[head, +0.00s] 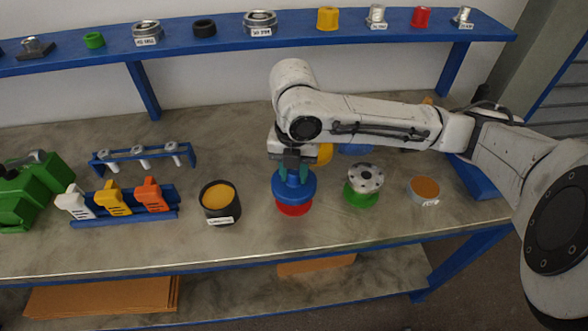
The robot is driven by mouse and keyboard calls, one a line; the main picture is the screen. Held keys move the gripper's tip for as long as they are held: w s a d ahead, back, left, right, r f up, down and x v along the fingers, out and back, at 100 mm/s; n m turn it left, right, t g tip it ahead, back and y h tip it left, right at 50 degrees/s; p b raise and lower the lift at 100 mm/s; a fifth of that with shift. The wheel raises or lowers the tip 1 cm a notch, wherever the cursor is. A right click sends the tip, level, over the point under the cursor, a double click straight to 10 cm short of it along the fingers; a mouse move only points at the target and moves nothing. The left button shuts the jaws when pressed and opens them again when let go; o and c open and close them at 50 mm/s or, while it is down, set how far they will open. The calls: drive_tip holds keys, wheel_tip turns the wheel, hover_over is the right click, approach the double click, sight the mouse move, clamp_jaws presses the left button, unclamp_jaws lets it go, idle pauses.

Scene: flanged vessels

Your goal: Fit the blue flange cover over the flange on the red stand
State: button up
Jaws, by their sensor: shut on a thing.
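The blue flange cover (294,190) is held in my gripper (293,172), whose fingers are shut on its raised top. The cover is directly above the red stand (293,210), and only the stand's lower red rim shows beneath it. The flange on the red stand is hidden by the cover. I cannot tell from this view whether the cover is seated on the flange or just above it.
A green stand (361,199) with a bare metal flange (364,177) is to the right, then a grey tin (424,190). A black tub (219,202) is to the left, beside a blue rack (124,208). The bench front (250,245) is clear.

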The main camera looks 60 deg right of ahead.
drive_tip(key=shift+f, duration=0.2)
drive_tip(key=o, duration=1.1)
drive_tip(key=shift+r, duration=0.1)
wheel_tip(320, 180, up, 11)
drive_tip(key=shift+f, duration=0.1)
drive_tip(key=shift+s+f, duration=0.1)
